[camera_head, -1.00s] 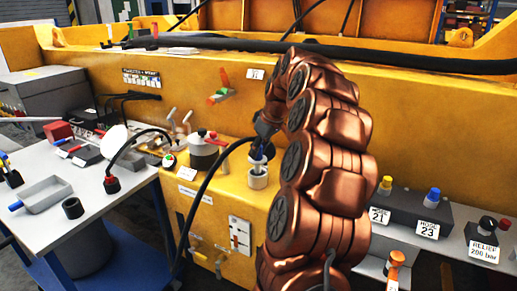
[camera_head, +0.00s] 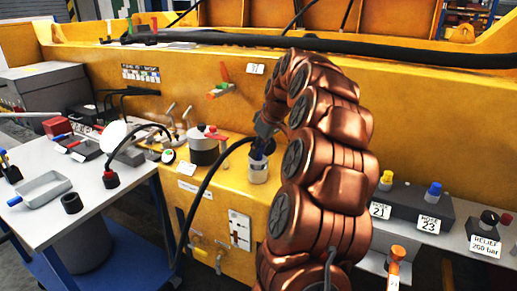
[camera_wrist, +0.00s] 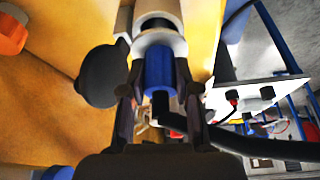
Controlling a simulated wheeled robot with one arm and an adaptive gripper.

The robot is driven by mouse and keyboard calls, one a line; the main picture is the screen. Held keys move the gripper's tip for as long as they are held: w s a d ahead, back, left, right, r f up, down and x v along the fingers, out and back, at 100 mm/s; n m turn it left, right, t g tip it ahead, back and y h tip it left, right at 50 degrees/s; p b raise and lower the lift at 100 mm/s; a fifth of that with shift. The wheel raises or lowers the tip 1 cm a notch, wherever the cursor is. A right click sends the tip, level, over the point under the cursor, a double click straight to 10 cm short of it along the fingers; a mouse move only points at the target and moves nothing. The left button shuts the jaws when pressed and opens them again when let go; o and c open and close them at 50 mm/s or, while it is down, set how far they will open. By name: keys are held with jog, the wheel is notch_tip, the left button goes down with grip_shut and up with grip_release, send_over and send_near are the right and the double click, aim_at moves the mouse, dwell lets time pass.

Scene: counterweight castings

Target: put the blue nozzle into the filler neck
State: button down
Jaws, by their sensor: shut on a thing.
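My gripper (camera_head: 261,143) is shut on the blue nozzle (camera_head: 257,154) above the yellow cabinet, at the pale filler neck (camera_head: 258,174). In the wrist view the blue nozzle (camera_wrist: 160,66) sits between both fingers, with a black hose running off to the right. Its front end is lined up with the pale filler neck (camera_wrist: 157,9), whose dark opening shows. A pale ring lies between the blue body and that opening. I cannot tell how far the tip is inside. A round black cap (camera_wrist: 102,76) is beside the neck.
A grey pot with a red knob (camera_head: 204,148) stands left of the neck on the yellow cabinet (camera_head: 228,183). The black hose loops down in front. A white table (camera_head: 105,191) with a tray is at left. A dark hose block (camera_head: 408,207) is at right.

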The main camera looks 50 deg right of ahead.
jog(key=shift+f+b, duration=0.65)
jog(key=shift+f, duration=0.55)
jog(key=c, duration=0.8)
grip_release()
jog(key=shift+o, duration=0.2)
jog(key=v, duration=1.2)
